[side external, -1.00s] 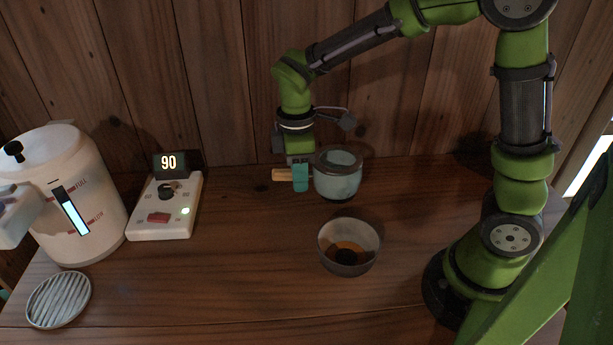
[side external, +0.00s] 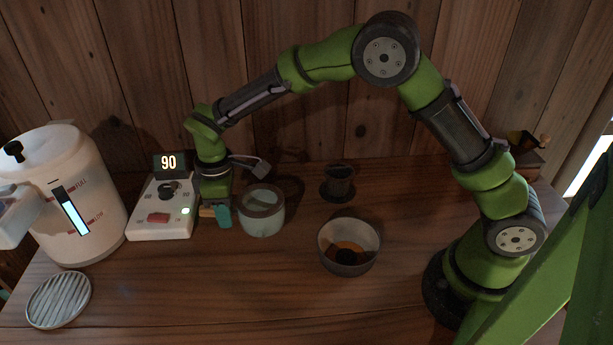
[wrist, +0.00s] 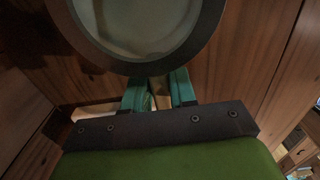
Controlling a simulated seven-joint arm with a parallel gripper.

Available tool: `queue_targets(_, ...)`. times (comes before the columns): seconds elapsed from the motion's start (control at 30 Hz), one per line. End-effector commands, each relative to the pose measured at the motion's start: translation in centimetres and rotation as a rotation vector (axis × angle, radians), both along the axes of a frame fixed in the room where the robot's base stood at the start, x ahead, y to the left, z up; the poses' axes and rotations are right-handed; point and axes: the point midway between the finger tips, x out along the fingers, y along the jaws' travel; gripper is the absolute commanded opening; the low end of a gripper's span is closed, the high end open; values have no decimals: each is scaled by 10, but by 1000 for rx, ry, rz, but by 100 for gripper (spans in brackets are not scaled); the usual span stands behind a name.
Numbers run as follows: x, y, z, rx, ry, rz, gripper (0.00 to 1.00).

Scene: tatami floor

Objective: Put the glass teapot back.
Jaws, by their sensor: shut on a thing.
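The glass teapot (side external: 262,213) is a pale, see-through pot with a grey rim and a wooden handle. It is upright beside the control box, right of my gripper. My gripper (side external: 221,216) is shut on its handle; the teal fingers also show in the wrist view (wrist: 158,92), closed about the wooden handle. The teapot's round rim (wrist: 205,45) fills the top of the wrist view. I cannot tell whether its base touches the table.
A control box (side external: 160,218) reading 90 and a white water tank (side external: 92,185) stand at left, with a ribbed disc (side external: 58,300) in front. A grey bowl (side external: 349,258) with brown contents stands mid-table. A dark cup (side external: 338,184) stands behind it. The front centre is clear.

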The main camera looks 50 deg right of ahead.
Motion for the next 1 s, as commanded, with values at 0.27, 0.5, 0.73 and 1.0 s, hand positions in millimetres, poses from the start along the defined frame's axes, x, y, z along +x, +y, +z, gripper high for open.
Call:
queue_targets(0.27,0,0,-35,-1,1,-1,0)
queue_targets(0.5,0,0,-37,1,-2,0,0)
queue_targets(0.73,0,0,-41,1,-1,0,30)
queue_targets(1.0,0,0,-41,0,-1,0,51)
